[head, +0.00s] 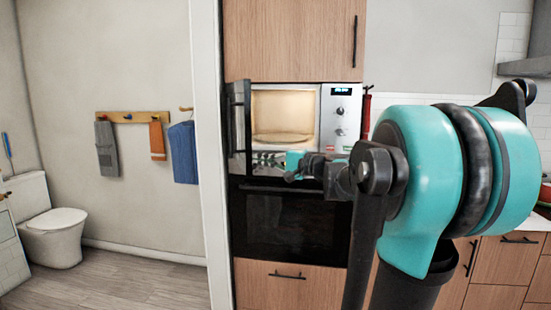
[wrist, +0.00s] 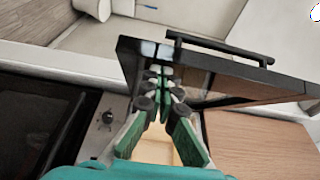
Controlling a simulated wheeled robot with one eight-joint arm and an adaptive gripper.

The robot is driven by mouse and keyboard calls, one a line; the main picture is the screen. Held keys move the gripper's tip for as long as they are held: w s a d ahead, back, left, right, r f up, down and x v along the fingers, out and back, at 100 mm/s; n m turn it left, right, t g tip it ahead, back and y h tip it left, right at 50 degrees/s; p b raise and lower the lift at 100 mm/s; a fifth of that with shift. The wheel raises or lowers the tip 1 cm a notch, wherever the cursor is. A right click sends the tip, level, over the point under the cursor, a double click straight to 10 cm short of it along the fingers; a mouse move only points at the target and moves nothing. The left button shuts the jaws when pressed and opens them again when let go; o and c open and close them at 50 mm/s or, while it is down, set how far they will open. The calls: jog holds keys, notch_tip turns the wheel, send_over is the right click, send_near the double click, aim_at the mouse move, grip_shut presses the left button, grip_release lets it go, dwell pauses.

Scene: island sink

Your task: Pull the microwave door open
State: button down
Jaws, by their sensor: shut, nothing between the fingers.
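The microwave (head: 330,115) is built into the tall wood cabinet, with its lit cavity visible and its control panel on the right. Its dark door (head: 239,125) is hinged at the left and stands swung outward, well open. In the wrist view the door (wrist: 195,75) crosses the upper middle, with its black bar handle (wrist: 220,49) on the far side. My gripper (head: 268,160) is in front of the lower part of the microwave opening, near the door. In the wrist view my gripper (wrist: 158,75) is shut and empty, its fingertips overlapping the door's end. I cannot tell if they touch it.
A black oven (head: 295,225) sits below the microwave, with a wood drawer (head: 292,284) under it. A wood cabinet door (head: 290,40) is above. A white wall edge (head: 208,150) stands close at the left of the open door. Counter drawers (head: 500,258) are at right.

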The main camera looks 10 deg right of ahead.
jog(key=s+a, duration=0.1)
jog(key=a, duration=1.8)
jog(key=shift+s+m+t+h, duration=0.15)
jog(key=shift+m+t+h, duration=0.15)
jog(key=shift+d, duration=0.1)
